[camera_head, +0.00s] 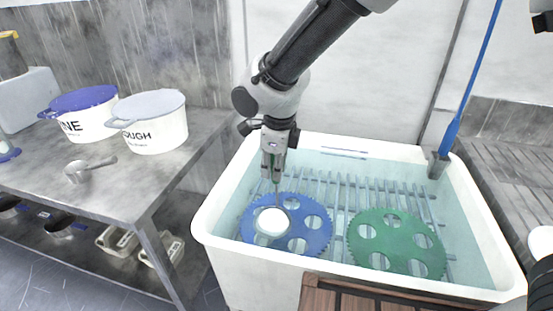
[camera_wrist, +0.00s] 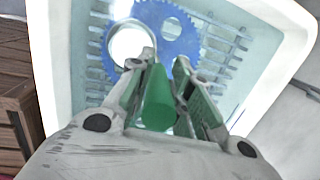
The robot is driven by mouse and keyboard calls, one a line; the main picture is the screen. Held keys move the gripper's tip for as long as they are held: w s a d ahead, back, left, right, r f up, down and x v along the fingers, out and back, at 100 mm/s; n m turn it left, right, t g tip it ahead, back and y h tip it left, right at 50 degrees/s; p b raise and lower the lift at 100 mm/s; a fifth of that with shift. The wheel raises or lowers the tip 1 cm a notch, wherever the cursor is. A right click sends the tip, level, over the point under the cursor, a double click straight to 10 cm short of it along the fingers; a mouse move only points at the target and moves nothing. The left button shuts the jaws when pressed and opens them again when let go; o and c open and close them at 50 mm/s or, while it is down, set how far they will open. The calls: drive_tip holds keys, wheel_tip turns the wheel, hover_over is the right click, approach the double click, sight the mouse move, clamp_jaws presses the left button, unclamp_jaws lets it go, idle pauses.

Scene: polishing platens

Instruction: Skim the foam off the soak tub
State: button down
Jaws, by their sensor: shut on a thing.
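My gripper (camera_head: 274,166) is above the left part of the white soak tub (camera_head: 222,237), pointing down. It is shut on the green handle of a skimmer, whose handle (camera_wrist: 159,100) shows between the fingers in the wrist view. The skimmer's round white head (camera_head: 272,222) is low in the tub, over the blue toothed platen (camera_head: 313,239). A green toothed platen (camera_head: 395,262) lies to its right on the rack (camera_head: 340,190). The water looks pale and clear. I cannot make out separate foam, nor whether the head touches the water.
A grey table (camera_head: 125,188) on the left bears a pot with a blue lid (camera_head: 85,118), a white pot marked "OUGH" (camera_head: 155,130) and a small scoop (camera_head: 88,168). A blue-handled tool (camera_head: 450,137) stands in the tub's far right corner. Wooden slats (camera_head: 345,297) are at the front.

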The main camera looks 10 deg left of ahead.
drive_tip(key=shift+s, duration=0.6)
drive_tip(key=shift+r, duration=0.15)
